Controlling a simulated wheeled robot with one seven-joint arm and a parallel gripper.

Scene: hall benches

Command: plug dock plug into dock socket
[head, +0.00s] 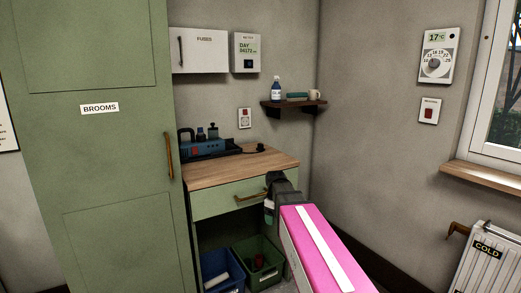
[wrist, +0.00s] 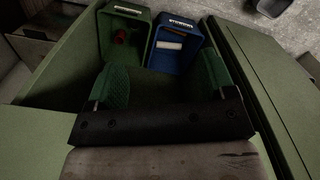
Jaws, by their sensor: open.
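A black plug (head: 261,147), which looks like the dock plug, lies at the back of the wooden worktop (head: 265,165), with a dark cable leading left. A blue unit (head: 205,149) with a red part stands at the left of the worktop. A white wall socket panel (head: 244,118) with a red spot is above the worktop; it looks like the dock socket and no plug shows in it. My gripper (head: 269,207) is low in front of the worktop by the drawer, apart from the plug. In the wrist view my gripper (wrist: 160,80) is open and empty, its green pads wide apart.
A brass handle (head: 250,195) sits on the green drawer front beside my gripper. A green crate (head: 259,268) and a blue crate (head: 221,273) stand below. A tall green cupboard (head: 95,180) bounds the left. A small shelf (head: 293,106) holds a bottle and mug.

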